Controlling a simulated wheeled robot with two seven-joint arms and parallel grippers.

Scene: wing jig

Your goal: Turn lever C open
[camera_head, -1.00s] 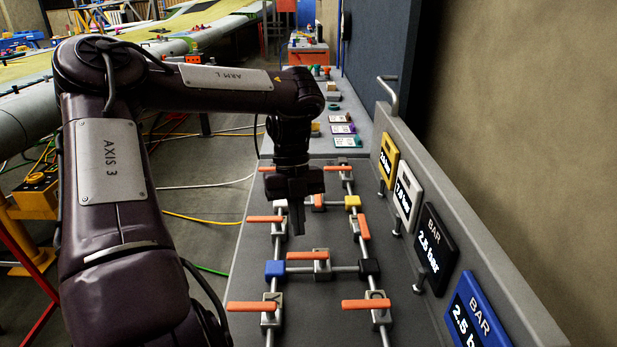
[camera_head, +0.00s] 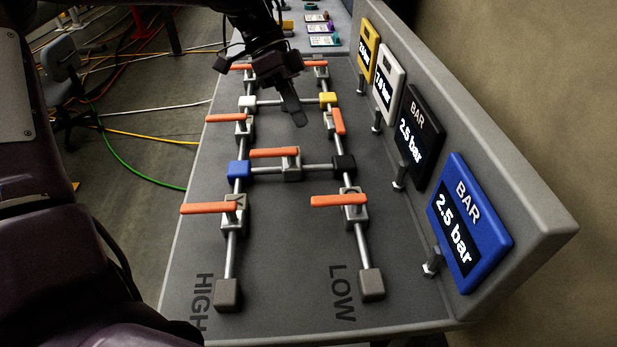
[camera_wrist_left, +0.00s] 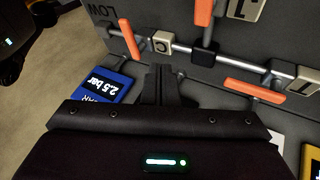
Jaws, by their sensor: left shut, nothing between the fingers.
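Lever C is the orange handle (camera_head: 339,200) on the valve block nearest the LOW label, on the right pipe. The handle lies across the pipe and points left. In the wrist view its block (camera_wrist_left: 160,43) bears a letter that looks like C, with the orange handle (camera_wrist_left: 130,38) beside it. My left gripper (camera_head: 297,117) is shut and empty above the board, beyond lever C, near the yellow block. Its fingertips (camera_wrist_left: 160,72) show in the wrist view, apart from the lever. My right gripper is out of view.
Other orange levers stand on the pipes; one (camera_head: 339,121) lies along the right pipe, beyond the black block (camera_head: 344,163). Gauges, including a blue one (camera_head: 468,225) reading 2.5 bar, line the raised right wall. The board's near end (camera_head: 285,290) is mostly clear.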

